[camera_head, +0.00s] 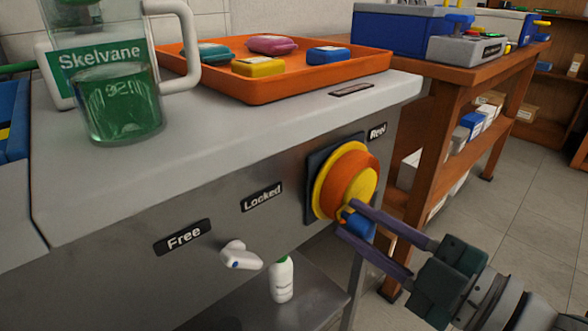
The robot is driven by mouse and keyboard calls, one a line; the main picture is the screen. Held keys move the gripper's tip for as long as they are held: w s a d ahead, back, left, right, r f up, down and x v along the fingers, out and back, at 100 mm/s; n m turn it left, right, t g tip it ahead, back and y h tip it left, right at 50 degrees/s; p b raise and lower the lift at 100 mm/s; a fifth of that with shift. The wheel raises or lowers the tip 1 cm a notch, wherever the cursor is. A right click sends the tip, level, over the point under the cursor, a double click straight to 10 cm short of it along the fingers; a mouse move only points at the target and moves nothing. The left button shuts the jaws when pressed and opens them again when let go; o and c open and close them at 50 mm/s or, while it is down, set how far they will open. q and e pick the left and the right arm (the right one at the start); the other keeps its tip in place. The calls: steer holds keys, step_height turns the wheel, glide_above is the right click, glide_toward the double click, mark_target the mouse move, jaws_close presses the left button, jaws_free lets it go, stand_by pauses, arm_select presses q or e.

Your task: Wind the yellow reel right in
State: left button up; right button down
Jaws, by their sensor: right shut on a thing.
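The yellow reel (331,186) is mounted on the grey front panel of the bench, under the "Reel" label (377,131). An orange drum face (352,177) sits on its front. My right gripper (349,217) comes in from the lower right. Its two purple fingers are shut on a small part at the reel's lower front, seemingly the crank knob (357,224), which is blue and partly hidden by the fingers. A white lever (240,256) sits below the "Free" (183,237) and "Locked" (262,197) labels, nearer "Free". My left gripper is not in view.
On the bench top stand a glass jug (118,110) of green liquid and an orange tray (262,92) with several coloured blocks. A white bottle (283,279) stands on a lower shelf. A wooden table (485,68) with blue boxes is behind right. Floor at right is clear.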

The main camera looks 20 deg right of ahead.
steer(key=shift+r+m+p, duration=0.35)
steer(key=shift+m+p, duration=0.1)
steer(key=shift+m, duration=0.45)
steer(key=shift+a, duration=0.1)
steer(key=c, duration=0.6)
jaws_free()
steer(key=shift+s, duration=0.3)
steer(key=p+v, duration=0.1)
steer(key=v, duration=0.8)
steer(key=shift+s+d+p, duration=0.2)
steer(key=shift+d+p, duration=0.05)
steer(key=shift+p, duration=0.05)
